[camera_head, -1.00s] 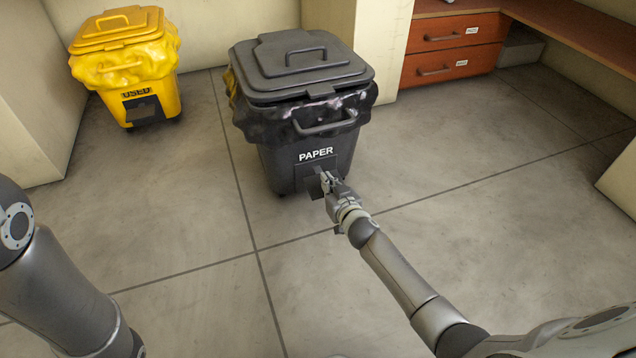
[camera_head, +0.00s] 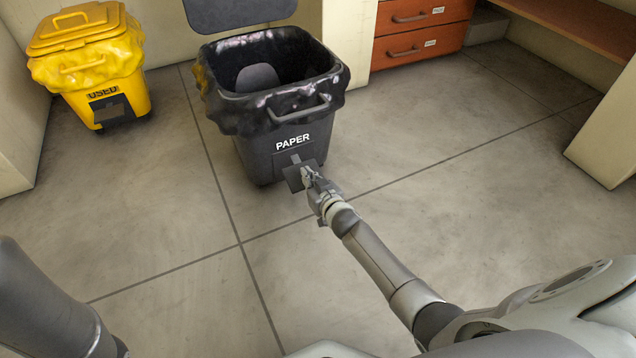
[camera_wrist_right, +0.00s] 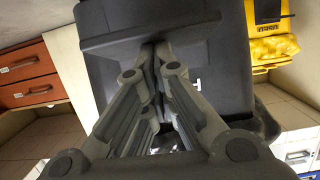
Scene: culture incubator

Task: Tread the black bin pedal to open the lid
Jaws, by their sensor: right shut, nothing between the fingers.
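The black bin (camera_head: 262,150), marked PAPER, stands on the floor with its lid (camera_head: 240,12) raised at the back, so its inside shows. A black bag is folded over its rim. The pedal (camera_head: 296,180) is a dark plate low on the bin's front. My right gripper (camera_head: 306,174) is shut and empty, with its fingertips at the pedal. In the right wrist view the shut fingers (camera_wrist_right: 152,48) reach up to the edge of the pedal plate (camera_wrist_right: 150,20); they look in contact with it. My left arm shows at lower left, but its gripper is out of view.
A yellow bin (camera_head: 90,62) marked USED stands at left with its lid closed. Orange drawers (camera_head: 420,30) are at the back right. The tiled floor around the black bin's front is clear.

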